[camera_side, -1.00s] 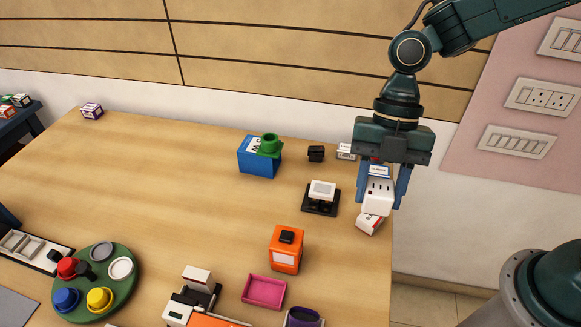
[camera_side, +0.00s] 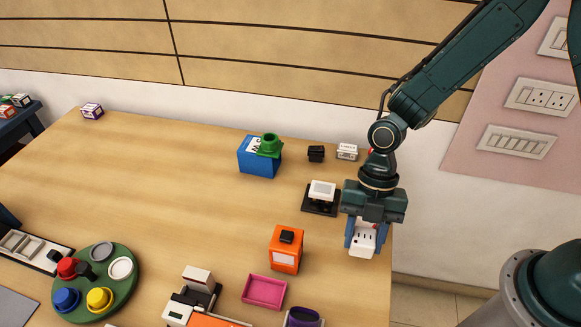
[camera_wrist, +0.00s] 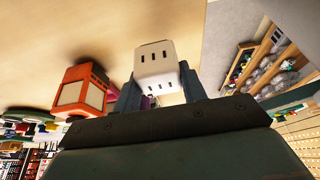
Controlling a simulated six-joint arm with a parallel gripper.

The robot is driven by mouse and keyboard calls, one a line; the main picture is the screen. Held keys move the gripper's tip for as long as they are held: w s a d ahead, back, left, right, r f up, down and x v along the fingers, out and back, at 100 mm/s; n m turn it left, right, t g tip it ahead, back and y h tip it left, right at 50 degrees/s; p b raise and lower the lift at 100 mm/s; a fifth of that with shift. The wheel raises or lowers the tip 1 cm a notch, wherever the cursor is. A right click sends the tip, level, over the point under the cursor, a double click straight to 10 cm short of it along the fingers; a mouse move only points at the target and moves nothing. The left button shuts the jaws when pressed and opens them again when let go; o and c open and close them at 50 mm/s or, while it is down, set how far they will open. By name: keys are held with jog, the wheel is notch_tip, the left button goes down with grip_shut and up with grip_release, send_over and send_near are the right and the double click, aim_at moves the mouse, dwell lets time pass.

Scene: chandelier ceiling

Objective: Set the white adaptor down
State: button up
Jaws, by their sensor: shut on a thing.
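The white adaptor (camera_side: 362,239) is a small white block with dark socket slots. It is between the blue fingers of my gripper (camera_side: 366,236), near the right edge of the table (camera_side: 200,220). My gripper is shut on it and points down. In the wrist view the adaptor (camera_wrist: 156,64) sticks out beyond the fingers of my gripper (camera_wrist: 155,88). I cannot tell whether its lower end touches the table.
An orange box (camera_side: 286,252) with a black piece on top stands left of my gripper. A black stand with a white top (camera_side: 321,190) is behind it on the left. A pink tray (camera_side: 264,292) and a purple container (camera_side: 303,318) lie in front.

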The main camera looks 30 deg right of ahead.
aim_at(361, 247)
jog(key=shift+f, duration=0.1)
jog(key=shift+f, duration=1.8)
jog(key=shift+f, duration=0.15)
jog(key=o, duration=1)
jog(key=v, duration=1)
jog(key=shift+w+r, duration=0.1)
jog(key=shift+r, duration=0.25)
jog(key=shift+v, duration=0.8)
